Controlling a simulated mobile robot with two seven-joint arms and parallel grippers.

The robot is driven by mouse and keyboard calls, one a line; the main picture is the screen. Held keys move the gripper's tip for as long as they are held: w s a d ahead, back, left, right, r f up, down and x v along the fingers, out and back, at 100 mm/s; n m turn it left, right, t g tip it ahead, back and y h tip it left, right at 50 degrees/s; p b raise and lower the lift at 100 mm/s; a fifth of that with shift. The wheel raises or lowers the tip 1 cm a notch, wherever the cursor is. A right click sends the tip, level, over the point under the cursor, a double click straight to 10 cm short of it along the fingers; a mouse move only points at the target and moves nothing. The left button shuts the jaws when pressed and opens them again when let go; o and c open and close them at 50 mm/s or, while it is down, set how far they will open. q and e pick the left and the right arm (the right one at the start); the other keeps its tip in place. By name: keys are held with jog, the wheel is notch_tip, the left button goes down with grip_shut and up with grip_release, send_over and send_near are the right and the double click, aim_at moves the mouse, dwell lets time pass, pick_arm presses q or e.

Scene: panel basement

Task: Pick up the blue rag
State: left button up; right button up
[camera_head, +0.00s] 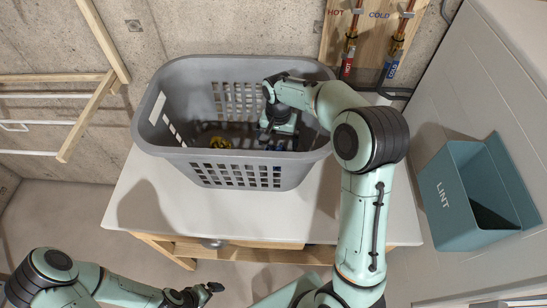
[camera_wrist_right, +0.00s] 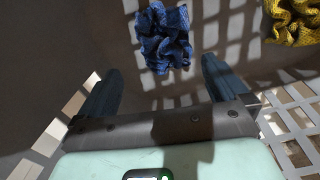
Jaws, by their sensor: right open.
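The blue rag (camera_wrist_right: 164,38) lies crumpled on the floor of the grey laundry basket (camera_head: 262,67). In the right wrist view it is ahead of my right gripper (camera_wrist_right: 160,88), centred between the two fingers and a little beyond their tips. The fingers are spread apart with nothing between them. In the head view my right gripper (camera_head: 277,140) reaches down inside the basket, and only a bit of blue shows by it. My left gripper (camera_head: 214,288) is low in the head view, away from the basket; its jaw state is unclear.
A yellow rag (camera_head: 219,142) lies in the basket left of my right gripper; the wrist view shows it at upper right (camera_wrist_right: 294,22). The basket's slotted walls surround the gripper. The basket stands on a white-topped table (camera_head: 140,205). A teal LINT bin (camera_head: 450,205) is at right.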

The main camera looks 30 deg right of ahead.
aim_at(280, 148)
jog(key=shift+w+d+f, duration=0.1)
jog(key=shift+w+f, duration=0.05)
jog(key=shift+f, duration=0.5)
jog(key=f, duration=0.5)
jog(key=shift+w+a, duration=0.15)
jog(key=shift+a, duration=0.15)
jog(key=c, duration=1)
